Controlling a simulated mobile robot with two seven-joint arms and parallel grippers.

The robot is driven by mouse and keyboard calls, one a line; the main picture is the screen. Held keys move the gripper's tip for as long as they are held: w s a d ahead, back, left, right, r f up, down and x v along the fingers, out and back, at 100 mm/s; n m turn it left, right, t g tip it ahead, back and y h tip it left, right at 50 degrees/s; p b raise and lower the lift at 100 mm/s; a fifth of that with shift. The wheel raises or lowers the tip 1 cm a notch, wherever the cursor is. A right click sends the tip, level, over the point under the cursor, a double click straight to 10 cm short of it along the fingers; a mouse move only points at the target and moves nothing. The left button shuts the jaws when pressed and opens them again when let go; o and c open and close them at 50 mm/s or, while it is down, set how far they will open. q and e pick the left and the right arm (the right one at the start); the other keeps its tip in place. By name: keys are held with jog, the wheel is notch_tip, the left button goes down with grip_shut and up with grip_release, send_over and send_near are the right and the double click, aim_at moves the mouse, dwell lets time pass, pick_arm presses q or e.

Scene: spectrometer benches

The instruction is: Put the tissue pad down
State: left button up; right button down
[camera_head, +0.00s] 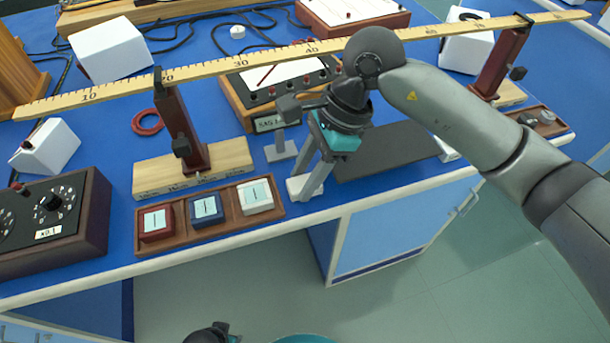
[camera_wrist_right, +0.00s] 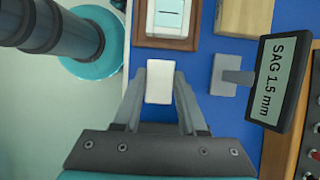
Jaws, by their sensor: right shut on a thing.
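The white tissue pad (camera_head: 304,188) is between the fingertips of my right gripper (camera_head: 308,184), low at the front edge of the blue bench. In the right wrist view the pad (camera_wrist_right: 160,82) shows as a small white block with a finger on each side, and the right gripper (camera_wrist_right: 160,98) is shut on it. I cannot tell whether the pad touches the bench top. Part of my left arm's end (camera_head: 210,334) shows at the bottom edge of the head view; its fingers cannot be made out.
A wooden tray (camera_head: 180,234) with red, blue and white blocks lies left of the pad. A grey stand (camera_head: 281,150) with the SAG display (camera_wrist_right: 277,80) is just behind. A dark grey mat (camera_head: 385,152) lies right. A long ruler (camera_head: 210,68) spans two posts above the bench.

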pick_arm(q)
jog(key=shift+d, duration=0.1)
pick_arm(e)
jog(key=shift+f, duration=0.1)
jog(key=shift+c, duration=2.3)
grip_release()
pick_arm(q)
jog(key=shift+w+r, duration=0.1)
jog(key=shift+r, duration=0.1)
jog(key=s+a+f+p, duration=0.2)
jog(key=s+a+p, duration=0.1)
jog(key=s, duration=0.2)
jog(key=shift+a+f, duration=0.2)
jog(key=shift+a, duration=0.2)
pick_arm(e)
jog(key=v, duration=1.2)
pick_arm(q)
jog(key=shift+s, duration=0.1)
